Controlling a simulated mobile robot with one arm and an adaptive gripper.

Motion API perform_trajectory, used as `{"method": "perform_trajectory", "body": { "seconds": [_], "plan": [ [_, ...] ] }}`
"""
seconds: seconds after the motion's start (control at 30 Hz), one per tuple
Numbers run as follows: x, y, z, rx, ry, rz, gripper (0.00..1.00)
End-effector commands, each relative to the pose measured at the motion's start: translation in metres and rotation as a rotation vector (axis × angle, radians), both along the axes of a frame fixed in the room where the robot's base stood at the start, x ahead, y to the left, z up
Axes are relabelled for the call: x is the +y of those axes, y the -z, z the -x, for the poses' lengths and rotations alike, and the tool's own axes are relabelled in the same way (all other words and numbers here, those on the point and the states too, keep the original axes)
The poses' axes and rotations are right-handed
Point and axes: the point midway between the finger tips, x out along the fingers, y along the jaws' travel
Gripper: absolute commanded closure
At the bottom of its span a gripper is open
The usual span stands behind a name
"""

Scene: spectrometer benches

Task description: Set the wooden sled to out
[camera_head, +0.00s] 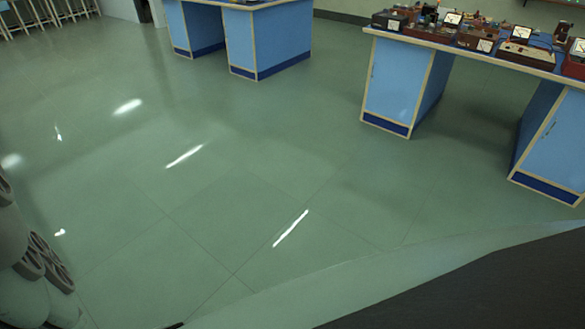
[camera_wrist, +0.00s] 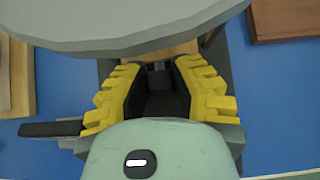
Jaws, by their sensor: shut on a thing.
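In the wrist view my gripper (camera_wrist: 168,72) points away over a blue bench top, with yellow ridged pads on dark fingers. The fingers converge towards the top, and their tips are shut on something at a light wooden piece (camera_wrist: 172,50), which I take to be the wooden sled. Only a small strip of this wood shows between the fingertips and a large grey rounded shape (camera_wrist: 125,28), which hides the rest. The sled's position along its travel cannot be read. Neither the gripper nor the sled shows in the head view.
In the wrist view a brown wooden block (camera_wrist: 285,18) lies at upper right and a wooden-edged piece (camera_wrist: 20,85) at left. The head view shows a blue bench (camera_head: 405,85) with meters and boxes, another bench (camera_head: 265,45) farther back, and wide clear green floor (camera_head: 200,180).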

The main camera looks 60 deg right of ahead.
Motion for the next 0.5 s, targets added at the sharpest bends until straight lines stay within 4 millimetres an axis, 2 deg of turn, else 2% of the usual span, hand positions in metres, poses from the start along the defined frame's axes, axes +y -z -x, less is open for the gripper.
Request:
{"method": "perform_trajectory", "body": {
  "seconds": [0.17, 0.5],
  "plan": [
    [-0.019, -0.002, 0.001, 0.007, 0.009, 0.002, 1.00],
    [-0.092, 0.000, 0.005, 0.004, 0.014, 0.009, 1.00]
  ]
}}
